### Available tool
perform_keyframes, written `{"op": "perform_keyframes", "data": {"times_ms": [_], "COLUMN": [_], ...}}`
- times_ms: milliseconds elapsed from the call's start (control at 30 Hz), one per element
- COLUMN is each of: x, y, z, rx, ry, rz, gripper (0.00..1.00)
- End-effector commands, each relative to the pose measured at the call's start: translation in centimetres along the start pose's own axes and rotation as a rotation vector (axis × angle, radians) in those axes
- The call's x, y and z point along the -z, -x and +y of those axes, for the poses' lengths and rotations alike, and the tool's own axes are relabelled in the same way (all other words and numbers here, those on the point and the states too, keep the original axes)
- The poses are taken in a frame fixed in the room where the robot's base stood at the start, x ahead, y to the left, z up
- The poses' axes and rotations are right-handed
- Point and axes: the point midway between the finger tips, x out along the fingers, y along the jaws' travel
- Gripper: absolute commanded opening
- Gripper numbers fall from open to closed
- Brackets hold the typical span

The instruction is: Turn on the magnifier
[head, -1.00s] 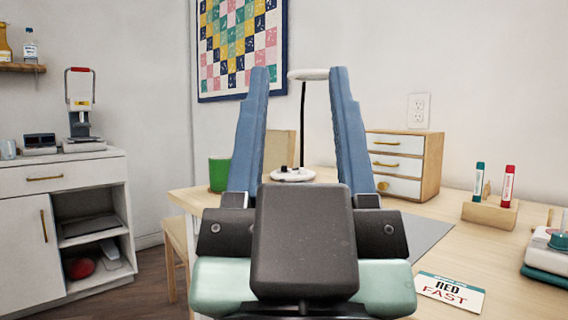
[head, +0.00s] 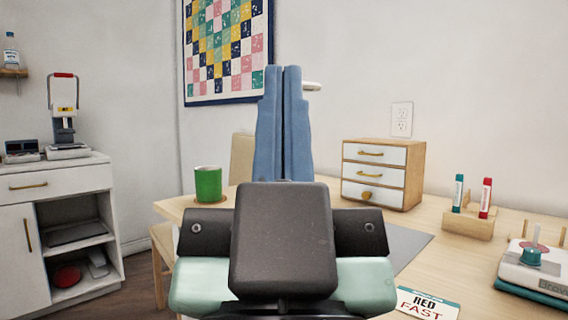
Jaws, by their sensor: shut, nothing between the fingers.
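The magnifier (head: 312,86) is mostly hidden behind my gripper. Only a bit of its white ring head shows, just right of the blue fingers near their tips. Its stem and base are hidden, so its switch cannot be seen. My gripper (head: 282,70) is in the middle of the head view, its two blue fingers upright and pressed together with nothing between them. In the picture it overlaps the magnifier; whether it touches it cannot be told.
On the wooden table (head: 440,225) stand a green cup (head: 208,185), a small drawer box (head: 385,172), a marker holder (head: 467,224) and a sign card (head: 428,304). A white device (head: 540,268) is at the right edge. A white cabinet (head: 70,185) stands left.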

Motion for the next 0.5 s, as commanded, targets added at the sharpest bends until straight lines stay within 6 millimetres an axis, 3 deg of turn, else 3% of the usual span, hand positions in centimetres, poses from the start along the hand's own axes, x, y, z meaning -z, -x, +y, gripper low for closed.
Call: {"op": "perform_keyframes", "data": {"times_ms": [33,500], "x": [1.9,12.7], "y": [-1.9,-13.4], "z": [0.0,0.0], "rx": [0.0,0.001], "ry": [0.0,0.0], "rz": [0.001,0.001], "gripper": [0.0,0.0]}}
